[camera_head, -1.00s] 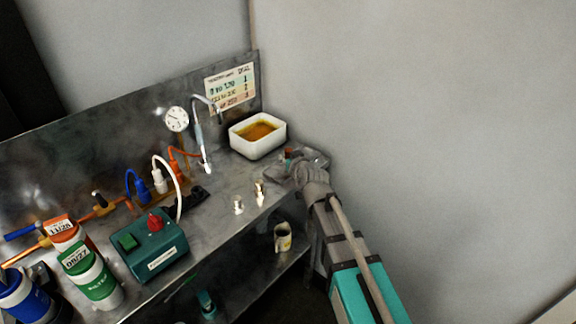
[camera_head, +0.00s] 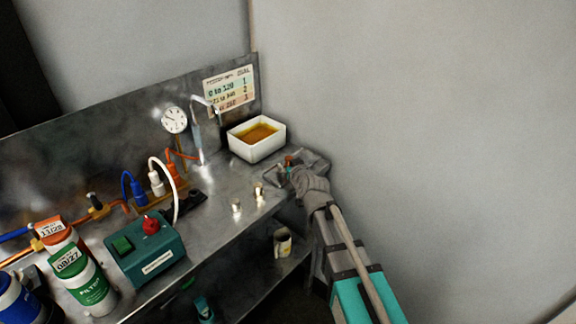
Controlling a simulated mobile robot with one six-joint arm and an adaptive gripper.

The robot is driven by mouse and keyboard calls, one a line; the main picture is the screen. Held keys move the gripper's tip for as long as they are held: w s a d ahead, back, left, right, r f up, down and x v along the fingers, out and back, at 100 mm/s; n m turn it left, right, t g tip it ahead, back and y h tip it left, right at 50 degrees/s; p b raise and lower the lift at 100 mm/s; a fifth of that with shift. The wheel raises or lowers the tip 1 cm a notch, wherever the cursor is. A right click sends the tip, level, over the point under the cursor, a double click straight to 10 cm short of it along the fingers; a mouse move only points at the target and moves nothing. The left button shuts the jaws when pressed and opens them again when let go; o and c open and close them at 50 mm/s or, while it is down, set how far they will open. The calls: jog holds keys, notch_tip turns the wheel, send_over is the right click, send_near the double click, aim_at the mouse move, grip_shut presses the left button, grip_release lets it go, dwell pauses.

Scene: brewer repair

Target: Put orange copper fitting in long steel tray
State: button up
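A small orange-copper piece (camera_head: 288,160), which looks like the copper fitting, shows right at the tips of my gripper (camera_head: 289,170). The long steel tray (camera_head: 316,164) lies at the right end of the bench, behind and beside my gripper, which hides part of it. The piece overlaps the left part of the tray in the picture. I cannot tell whether it is held, touching the tray or above it. The fingers are too small and dark to show whether they are open or shut.
A white basin (camera_head: 272,147) with amber liquid stands just behind the tray. Two small pale fittings (camera_head: 237,205) (camera_head: 259,192) stand on the bench left of my gripper. A green control box (camera_head: 146,250) and bottles are farther left. A mug (camera_head: 283,242) sits on the lower shelf.

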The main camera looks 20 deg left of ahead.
jog(key=shift+r, duration=0.2)
dwell(0.4)
jog(key=p+v, duration=0.3)
jog(key=v, duration=0.9)
jog(key=shift+p, duration=0.4)
jog(key=shift+f, duration=0.1)
jog(key=d+f+m+g+h, duration=0.25)
jog(key=d+f, duration=0.25)
jog(key=d, duration=0.5)
jog(key=d+f+m+g+h, duration=0.1)
jog(key=d+f+g+h, duration=0.3)
jog(key=d, duration=0.5)
jog(key=s+d+f+m+g+h, duration=0.1)
jog(key=s+d, duration=0.1)
jog(key=d, duration=0.3)
jog(key=s+d+f+m+g, duration=0.1)
jog(key=s+d+m+g, duration=0.1)
jog(key=d, duration=0.4)
jog(key=s+d+f+m+g+h, duration=0.1)
jog(key=s+d+f+g, duration=0.1)
jog(key=s+d, duration=0.2)
jog(key=shift+d+h, duration=0.35)
jog(key=shift+d, duration=0.7)
